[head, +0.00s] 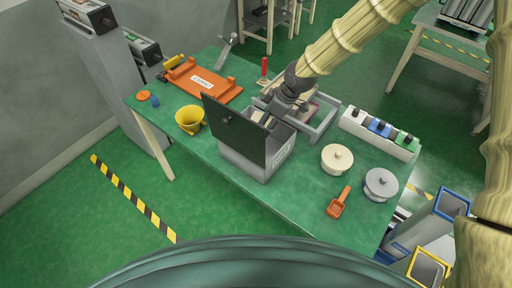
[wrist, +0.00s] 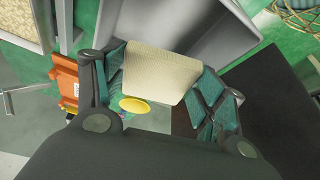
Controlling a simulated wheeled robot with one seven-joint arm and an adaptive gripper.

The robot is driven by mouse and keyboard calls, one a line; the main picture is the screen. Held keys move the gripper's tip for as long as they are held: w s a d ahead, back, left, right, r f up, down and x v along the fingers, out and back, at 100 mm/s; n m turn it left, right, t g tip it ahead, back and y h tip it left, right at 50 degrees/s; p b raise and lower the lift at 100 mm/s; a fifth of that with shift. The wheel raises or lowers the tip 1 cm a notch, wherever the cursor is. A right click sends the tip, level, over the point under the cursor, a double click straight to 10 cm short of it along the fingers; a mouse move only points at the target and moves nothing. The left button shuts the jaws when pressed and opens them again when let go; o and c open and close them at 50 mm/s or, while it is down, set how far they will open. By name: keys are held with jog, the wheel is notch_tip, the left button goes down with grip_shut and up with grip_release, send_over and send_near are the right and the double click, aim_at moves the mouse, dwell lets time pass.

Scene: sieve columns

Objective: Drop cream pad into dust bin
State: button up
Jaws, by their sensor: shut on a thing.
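The dust bin (head: 245,162) is a grey box with a label on its side, near the middle of the green table in the head view. Its dark lid (head: 232,128) stands raised. My gripper (head: 270,112) is over the bin, partly hidden behind the lid. In the wrist view my gripper (wrist: 160,85) is shut on the cream pad (wrist: 160,75), a pale block between the two fingers. A bit of cream also shows by the lid's edge in the head view (head: 258,117). I cannot tell how far the pad is above the bin.
An orange tray (head: 202,80) and a yellow bucket (head: 189,121) stand left of the bin. A grey frame (head: 318,128) lies behind it. Two round lidded pots (head: 337,158) (head: 381,184), an orange scoop (head: 339,203) and a white block with coloured parts (head: 380,132) are to the right.

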jog(key=o, duration=0.8)
jog(key=shift+o, duration=0.2)
jog(key=v, duration=1.2)
jog(key=shift+f, duration=0.1)
